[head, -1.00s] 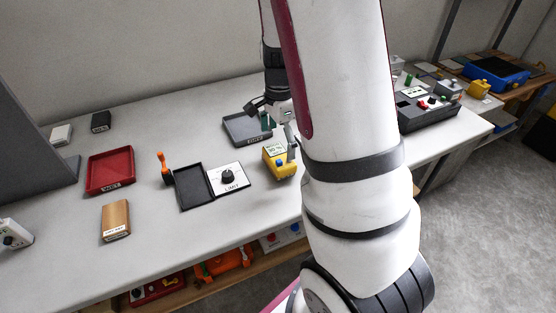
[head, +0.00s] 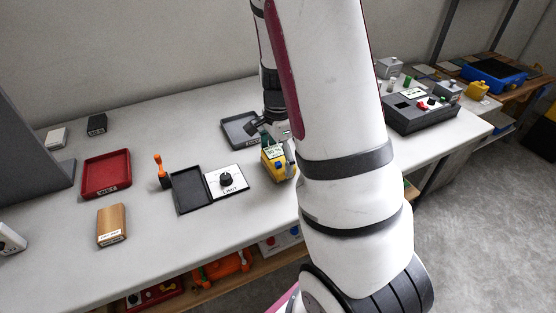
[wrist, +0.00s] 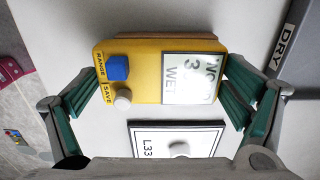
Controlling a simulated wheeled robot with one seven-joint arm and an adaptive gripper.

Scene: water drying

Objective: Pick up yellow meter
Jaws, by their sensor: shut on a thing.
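The yellow meter (head: 280,172) is at the right part of the white table, just right of the white LIMIT panel. My gripper (head: 276,142) is over it, partly hidden by my arm. In the wrist view the yellow meter (wrist: 148,60) shows a blue button, a white knob and a display reading WET. The green-padded fingers of my gripper (wrist: 168,90) are at its two sides, shut on it. Whether it is clear of the table cannot be told.
A grey DRY tray (wrist: 290,45) lies close on the right in the wrist view. The LIMIT panel (head: 238,188) with a black tray (head: 188,190), an orange-handled tool (head: 160,170), a red WET tray (head: 106,173) and a brown block (head: 112,224) stand left. A dark console (head: 420,118) is right.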

